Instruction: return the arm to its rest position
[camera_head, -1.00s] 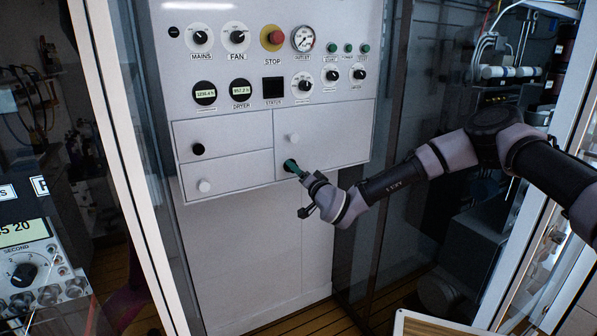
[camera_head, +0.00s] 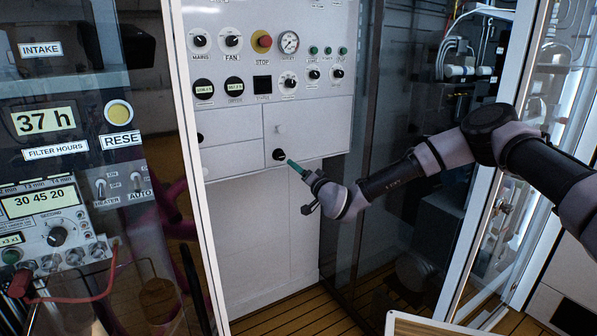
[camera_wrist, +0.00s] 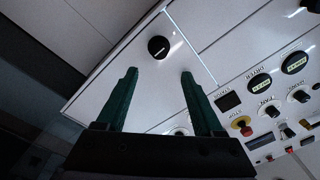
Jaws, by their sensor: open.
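My gripper (camera_head: 297,168) is in front of the lower right door of the white panel (camera_head: 262,235), close to a black knob (camera_head: 279,155) at the door's lower left. In the wrist view my gripper (camera_wrist: 158,85) has its two green fingers spread apart with nothing between them. The black knob (camera_wrist: 158,47) lies beyond the fingertips there, apart from them. My arm reaches in from the right side of the head view, bent at the elbow.
The white panel carries gauges, knobs and a red stop button (camera_head: 262,41). A glass door with a white frame (camera_head: 193,160) stands left of it, and another white door frame (camera_head: 488,170) is at the right. An instrument box (camera_head: 50,225) is at the left. Slatted floor lies below.

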